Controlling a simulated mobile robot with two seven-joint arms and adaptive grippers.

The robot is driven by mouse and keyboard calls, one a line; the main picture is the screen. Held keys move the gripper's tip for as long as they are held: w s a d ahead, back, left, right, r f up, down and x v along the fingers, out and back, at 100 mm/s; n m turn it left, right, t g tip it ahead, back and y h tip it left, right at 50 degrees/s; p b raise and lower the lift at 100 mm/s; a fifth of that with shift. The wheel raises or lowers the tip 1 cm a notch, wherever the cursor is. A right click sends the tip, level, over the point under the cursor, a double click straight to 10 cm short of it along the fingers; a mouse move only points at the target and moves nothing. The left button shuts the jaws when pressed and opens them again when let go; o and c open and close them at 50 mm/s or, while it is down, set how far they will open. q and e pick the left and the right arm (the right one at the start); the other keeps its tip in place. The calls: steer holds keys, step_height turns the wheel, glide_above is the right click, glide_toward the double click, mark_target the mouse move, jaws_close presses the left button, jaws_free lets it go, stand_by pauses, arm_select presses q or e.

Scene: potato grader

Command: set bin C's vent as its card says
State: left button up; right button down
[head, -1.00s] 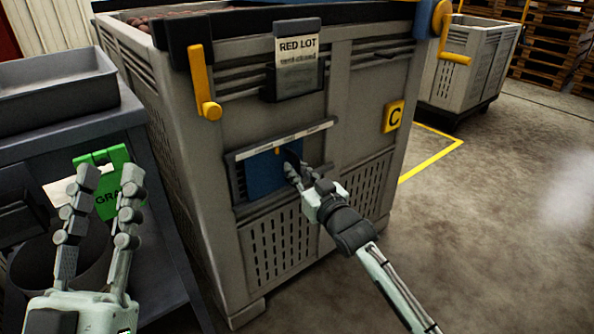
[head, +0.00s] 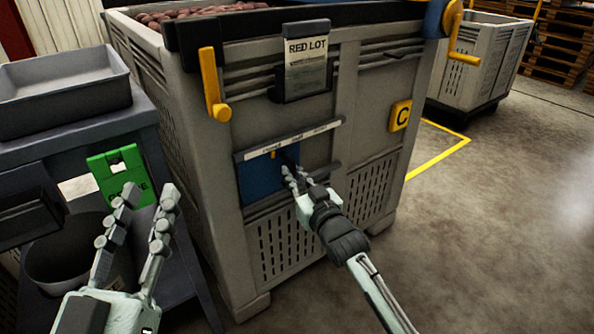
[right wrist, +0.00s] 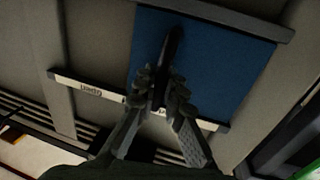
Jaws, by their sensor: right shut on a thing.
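Bin C (head: 235,190) is a grey slatted crate with a yellow C plate (head: 401,116). Its card (head: 306,68) reads RED LOT; the smaller line is blurred. The vent's blue slide plate (head: 257,180) sits under a white label strip (head: 310,133); its orange pointer (head: 273,155) is near the strip's left word. The strip's "Open" end shows upside down in the right wrist view (right wrist: 92,92). My right gripper (head: 292,178) is shut on the plate's dark handle (right wrist: 170,55). My left gripper (head: 150,205) is open and empty, before the side table.
A side table (head: 75,135) at left carries a grey tray (head: 65,95) and a green tag (head: 122,173). A dark bucket (head: 65,262) stands below. Yellow crank handles (head: 215,90) hang on the bin. Another bin (head: 480,60) stands behind; floor at right is clear.

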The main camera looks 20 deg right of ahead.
steer(key=c, duration=1.6)
jaws_free()
steer(key=shift+s+a, duration=0.1)
steer(key=shift+a, duration=0.25)
steer(key=shift+d, duration=0.1)
steer(key=s, duration=0.4)
steer(key=s+d, duration=0.1)
steer(key=s, duration=0.6)
steer(key=shift+s+d, duration=0.4)
